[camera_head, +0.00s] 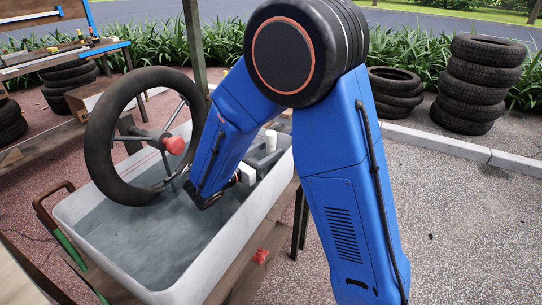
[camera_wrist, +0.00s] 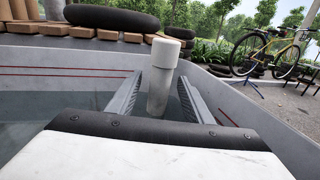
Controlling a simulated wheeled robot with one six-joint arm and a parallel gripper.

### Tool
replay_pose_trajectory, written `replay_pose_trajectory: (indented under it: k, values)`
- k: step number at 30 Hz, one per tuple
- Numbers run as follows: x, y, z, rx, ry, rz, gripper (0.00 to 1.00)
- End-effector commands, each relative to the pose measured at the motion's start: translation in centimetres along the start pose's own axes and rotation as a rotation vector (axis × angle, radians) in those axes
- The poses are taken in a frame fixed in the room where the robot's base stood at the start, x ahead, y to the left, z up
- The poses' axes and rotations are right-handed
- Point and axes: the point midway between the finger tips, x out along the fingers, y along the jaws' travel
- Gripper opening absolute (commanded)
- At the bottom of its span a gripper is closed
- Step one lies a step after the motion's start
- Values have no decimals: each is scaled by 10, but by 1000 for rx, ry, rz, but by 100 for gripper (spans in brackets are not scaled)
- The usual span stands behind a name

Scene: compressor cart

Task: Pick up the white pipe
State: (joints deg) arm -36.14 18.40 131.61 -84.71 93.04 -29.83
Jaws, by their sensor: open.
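The white pipe (camera_wrist: 159,92) stands upright in the wrist view, with a wider cap-like top. It is between the two grey fingers of my gripper (camera_wrist: 160,84), which are spread apart on either side of it. In the head view the white top of the pipe (camera_head: 270,139) shows at the far right end of the grey tub (camera_head: 112,262). My gripper (camera_head: 264,157) is low inside that tub, partly hidden by my blue arm.
A red object (camera_head: 261,256) lies on the wooden ledge in front. Stacked tyres (camera_head: 477,85) stand at the back right. The tub walls surround my gripper; the paving to the right is clear.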

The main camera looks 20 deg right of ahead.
Motion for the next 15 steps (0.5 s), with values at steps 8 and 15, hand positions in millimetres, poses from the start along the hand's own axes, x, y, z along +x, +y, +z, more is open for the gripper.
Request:
replay_pose_trajectory:
  k: [8,15]
  values:
    - [13,0,0,0,0,0,46]
    - [12,0,0,0,0,0,22]
